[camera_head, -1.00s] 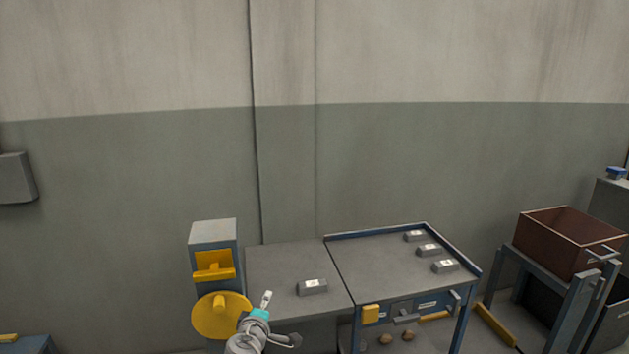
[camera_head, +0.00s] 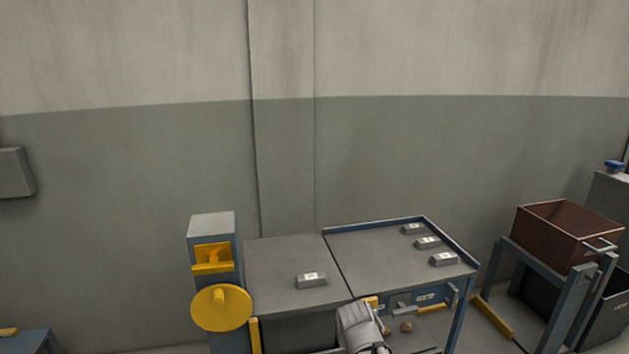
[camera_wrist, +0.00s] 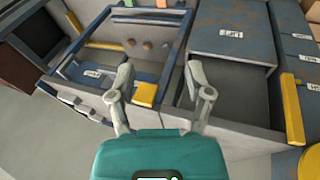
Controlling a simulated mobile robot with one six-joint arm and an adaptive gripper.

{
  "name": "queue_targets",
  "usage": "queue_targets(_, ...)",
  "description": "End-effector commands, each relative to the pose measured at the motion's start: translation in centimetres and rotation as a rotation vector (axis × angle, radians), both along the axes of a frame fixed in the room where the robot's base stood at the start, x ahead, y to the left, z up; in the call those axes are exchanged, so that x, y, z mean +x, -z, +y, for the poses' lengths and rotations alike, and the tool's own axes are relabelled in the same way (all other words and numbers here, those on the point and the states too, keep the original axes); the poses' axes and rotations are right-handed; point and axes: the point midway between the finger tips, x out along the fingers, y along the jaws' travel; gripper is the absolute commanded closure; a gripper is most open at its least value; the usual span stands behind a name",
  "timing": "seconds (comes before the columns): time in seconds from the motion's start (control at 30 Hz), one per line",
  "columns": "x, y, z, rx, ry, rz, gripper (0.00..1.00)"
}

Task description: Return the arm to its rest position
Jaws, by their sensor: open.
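My gripper (camera_wrist: 160,78) shows in the wrist view with its two grey fingers spread apart and nothing between their tips. Its teal body fills the bottom middle of that view. A yellow block (camera_wrist: 145,93) on the bench front appears between the fingers, beyond them; I cannot tell how far away it is. In the head view, a grey part of my arm is at the bottom, right of centre, in front of the bench (camera_head: 280,255). The fingers cannot be made out there.
A grey ingot-like block (camera_head: 311,280) lies on the bench's left part, and 3 more lie at the right. A blue post with a yellow disc (camera_head: 221,308) stands left. A brown bin (camera_head: 567,236) sits on a stand at right. An open drawer (camera_wrist: 235,90) shows in the wrist view.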

Motion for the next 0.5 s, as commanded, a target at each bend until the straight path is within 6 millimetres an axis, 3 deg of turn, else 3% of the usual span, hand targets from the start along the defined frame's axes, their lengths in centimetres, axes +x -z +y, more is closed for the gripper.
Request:
queue_targets(0.1,-1.5,0.7,-1.5,0.092,0.075,0.075,0.34)
queue_targets(0.5,-4.8,1.3,-3.3,0.311,0.207,0.232,0.34)
